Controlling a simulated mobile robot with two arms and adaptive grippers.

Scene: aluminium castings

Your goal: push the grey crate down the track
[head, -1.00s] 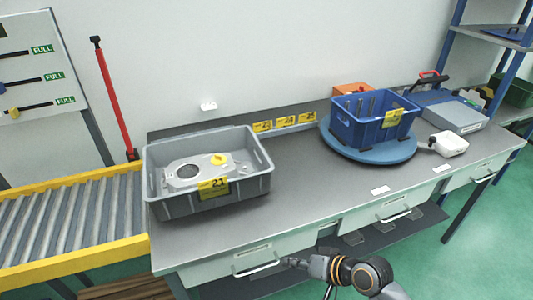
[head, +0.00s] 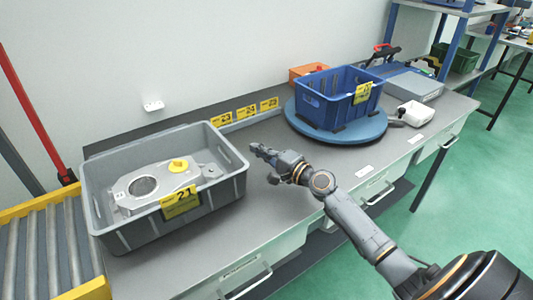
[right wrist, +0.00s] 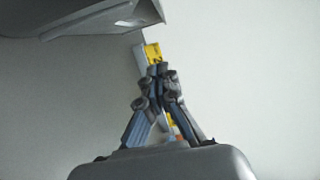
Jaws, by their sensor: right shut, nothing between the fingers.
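The grey crate (head: 150,232) sits on the left end of the workbench, with a yellow tag "21" on its front wall. A metal casting (head: 150,185) with a yellow knob lies in it. The roller track (head: 40,250) with yellow side rails adjoins the bench at left. My right gripper (head: 254,149) is shut and empty, just right of the crate's right wall, above the bench; a small gap seems to separate them. In the right wrist view its closed fingers (right wrist: 158,70) point up, and a grey edge, likely the crate (right wrist: 85,20), shows at top left. My left gripper is out of view.
A blue crate (head: 318,108) stands on a round blue turntable (head: 335,134) on the bench. A red post (head: 35,115) stands behind the track. Bench between crate and turntable is clear.

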